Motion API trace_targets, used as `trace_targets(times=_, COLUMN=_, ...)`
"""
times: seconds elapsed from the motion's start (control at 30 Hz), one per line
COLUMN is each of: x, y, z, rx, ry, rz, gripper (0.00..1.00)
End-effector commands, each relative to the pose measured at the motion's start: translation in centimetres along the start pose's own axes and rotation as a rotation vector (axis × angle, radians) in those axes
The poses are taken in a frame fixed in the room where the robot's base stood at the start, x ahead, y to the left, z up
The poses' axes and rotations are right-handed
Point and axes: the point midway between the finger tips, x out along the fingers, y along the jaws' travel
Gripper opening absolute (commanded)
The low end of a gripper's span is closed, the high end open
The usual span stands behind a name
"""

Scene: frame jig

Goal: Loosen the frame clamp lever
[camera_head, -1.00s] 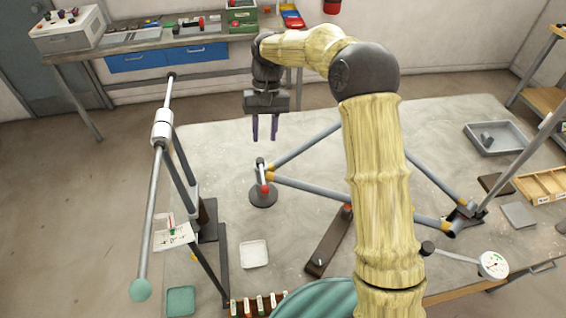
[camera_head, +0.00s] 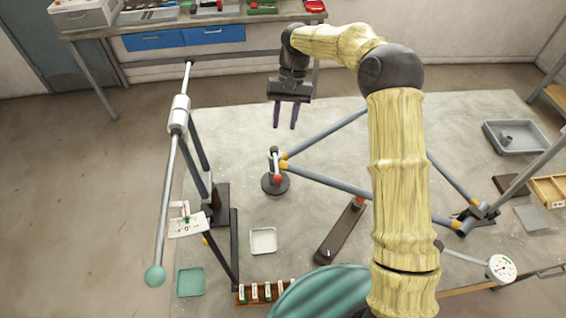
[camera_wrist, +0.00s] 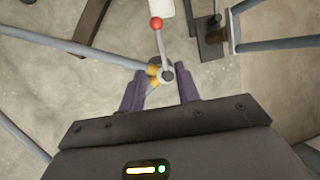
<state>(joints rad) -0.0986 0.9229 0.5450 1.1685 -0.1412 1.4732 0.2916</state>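The frame clamp lever (camera_head: 276,166) is a short grey lever with a red ball end, on a clamp post with a round dark base (camera_head: 275,185). It stands where the blue-grey frame tubes (camera_head: 330,181) meet at yellow-orange collars. In the wrist view the lever (camera_wrist: 161,42) points away from my gripper, its red ball at the far end. My gripper (camera_head: 285,127) is open and empty, with its two purple fingers above and behind the clamp. In the wrist view the fingers (camera_wrist: 160,92) lie on either side of the clamp's pivot end; contact cannot be told.
A tall stand with a slanted grey rod (camera_head: 168,205) is left of the clamp. A white tray (camera_head: 263,251), a dark bar with a red end (camera_head: 338,235) and a dial gauge (camera_head: 501,268) lie nearer the front. A grey tray (camera_head: 487,137) is at right.

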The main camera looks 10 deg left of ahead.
Motion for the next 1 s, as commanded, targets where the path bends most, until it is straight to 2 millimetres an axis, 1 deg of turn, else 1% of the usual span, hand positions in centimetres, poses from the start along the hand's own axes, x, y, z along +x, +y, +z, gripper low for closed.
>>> trace_targets(times=0.1, x=2.0, y=0.0, z=0.1, rx=0.0, ry=-0.004, rz=0.001, gripper=0.33)
trace_targets(times=0.7, x=12.3, y=0.0, z=0.1, rx=0.0, ry=-0.003, rz=0.0, gripper=0.33)
trace_targets(times=0.83, x=13.7, y=0.1, z=0.0, rx=0.001, ry=0.0, rz=0.0, gripper=0.33)
trace_targets(times=1.0, x=14.2, y=0.1, z=0.0, rx=0.001, ry=0.002, rz=0.0, gripper=0.33)
